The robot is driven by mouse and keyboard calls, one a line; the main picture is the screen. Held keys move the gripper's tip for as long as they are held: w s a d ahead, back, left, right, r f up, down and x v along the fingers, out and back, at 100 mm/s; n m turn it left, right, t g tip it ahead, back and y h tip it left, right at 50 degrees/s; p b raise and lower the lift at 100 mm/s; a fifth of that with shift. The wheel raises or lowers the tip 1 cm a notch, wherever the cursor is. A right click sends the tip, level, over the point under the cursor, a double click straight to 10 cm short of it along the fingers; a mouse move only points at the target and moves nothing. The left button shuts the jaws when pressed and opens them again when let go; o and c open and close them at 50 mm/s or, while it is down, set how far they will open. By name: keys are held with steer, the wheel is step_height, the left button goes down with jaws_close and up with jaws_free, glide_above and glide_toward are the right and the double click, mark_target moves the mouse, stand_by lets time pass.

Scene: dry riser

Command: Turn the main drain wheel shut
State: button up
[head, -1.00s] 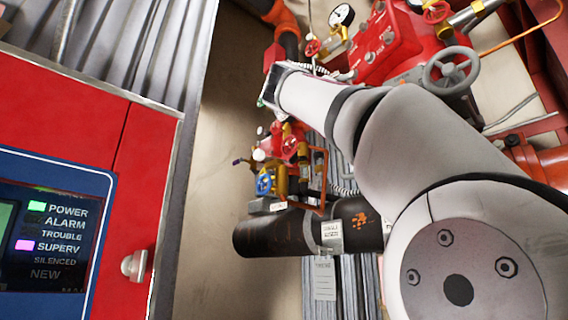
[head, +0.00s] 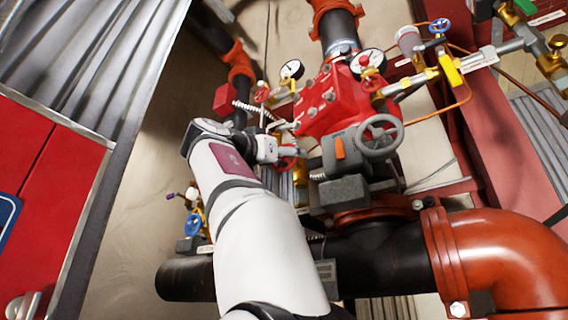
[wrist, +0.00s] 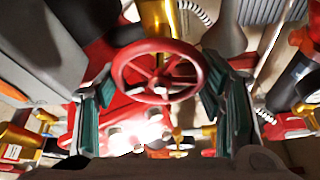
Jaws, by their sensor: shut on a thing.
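A red spoked handwheel (wrist: 160,72) on a brass stem fills the middle of the wrist view. My gripper (wrist: 160,105) has one finger on each side of this wheel and is shut on its rim. In the head view the red handwheel (head: 289,157) shows partly, just right of my gripper (head: 274,150), at the lower left of the red valve body (head: 335,100). My wrist hides part of it. I cannot read any label naming the wheel.
A larger grey handwheel (head: 380,138) stands close to the right. Gauges (head: 291,70), brass fittings and a blue-handled valve (head: 193,224) surround the arm. A black pipe (head: 380,262) with an orange elbow (head: 500,260) runs below. The red cabinet (head: 45,190) is at the left.

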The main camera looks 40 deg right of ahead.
stand_by(0.3)
steer(key=o, duration=1.2)
steer(key=shift+c, duration=0.2)
steer(key=shift+a, duration=0.1)
steer(key=v, duration=0.7)
steer(key=shift+f, duration=0.15)
